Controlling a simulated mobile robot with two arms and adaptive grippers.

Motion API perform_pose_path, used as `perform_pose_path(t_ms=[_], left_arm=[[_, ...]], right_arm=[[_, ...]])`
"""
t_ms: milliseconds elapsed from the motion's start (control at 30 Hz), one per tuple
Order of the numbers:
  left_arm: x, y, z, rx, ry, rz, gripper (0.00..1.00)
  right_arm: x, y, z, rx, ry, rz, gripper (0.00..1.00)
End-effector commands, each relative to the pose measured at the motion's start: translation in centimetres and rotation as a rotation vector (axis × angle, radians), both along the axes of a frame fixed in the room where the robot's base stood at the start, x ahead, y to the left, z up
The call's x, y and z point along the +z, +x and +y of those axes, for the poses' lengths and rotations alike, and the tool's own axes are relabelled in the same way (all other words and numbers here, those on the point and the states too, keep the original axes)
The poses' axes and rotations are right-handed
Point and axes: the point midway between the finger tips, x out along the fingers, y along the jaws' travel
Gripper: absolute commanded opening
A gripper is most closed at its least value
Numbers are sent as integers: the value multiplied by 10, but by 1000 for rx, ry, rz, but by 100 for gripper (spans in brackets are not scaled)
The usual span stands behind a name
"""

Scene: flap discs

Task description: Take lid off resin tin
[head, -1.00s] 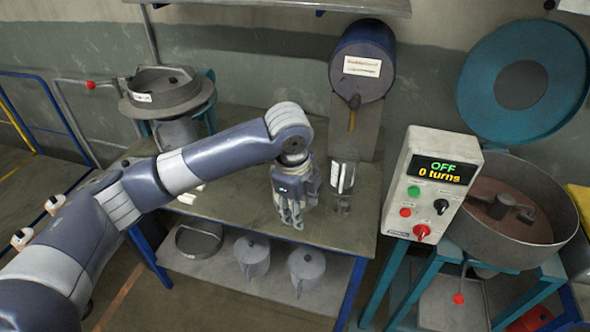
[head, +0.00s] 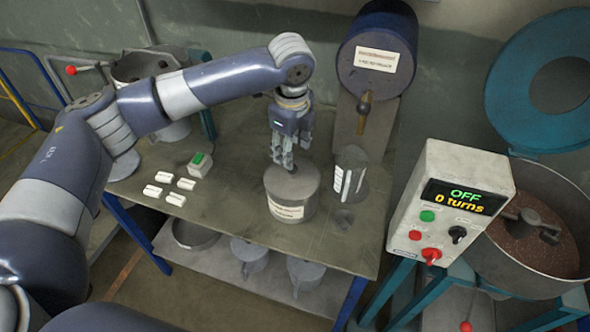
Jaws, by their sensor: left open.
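A grey lidded tin (head: 291,197) with a pale label stands upright on the table, right of the table's middle. It appears to be the resin tin. Its flat lid (head: 294,179) is on top. My left gripper (head: 289,167) points down just above the lid's centre, with its fingers apart and nothing seen between them. I cannot tell whether the fingertips touch the lid. My right gripper is not in view.
A clear container (head: 349,175) with a white label stands close right of the tin. Small white blocks (head: 169,187) and a small device with a green display (head: 200,164) lie to the left. A control box (head: 447,200) reads "OFF 0 turns". A blue drum (head: 376,55) stands behind.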

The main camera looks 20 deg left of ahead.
Motion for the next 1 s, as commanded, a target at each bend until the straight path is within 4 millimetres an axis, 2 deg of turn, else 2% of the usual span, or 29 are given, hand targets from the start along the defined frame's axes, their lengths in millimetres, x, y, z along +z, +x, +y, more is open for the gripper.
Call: perform_pose_path(t_ms=[100,200,300,400,500,600,700,933,1000], left_arm=[[-17,3,1,2,0,2,47],[-26,5,1,1,0,-1,47],[-32,6,2,1,1,0,47],[-42,10,2,0,2,2,47],[-57,14,3,1,1,2,47],[-72,16,4,1,1,0,47],[-78,18,4,0,0,-2,47],[-80,18,4,0,-1,-3,47],[-80,18,4,0,-1,-3,32]], right_arm=[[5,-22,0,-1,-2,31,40],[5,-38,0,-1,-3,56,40],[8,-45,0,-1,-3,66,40],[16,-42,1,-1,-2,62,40],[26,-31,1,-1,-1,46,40],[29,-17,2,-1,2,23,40],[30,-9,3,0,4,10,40],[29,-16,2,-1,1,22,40],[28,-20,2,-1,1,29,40]])
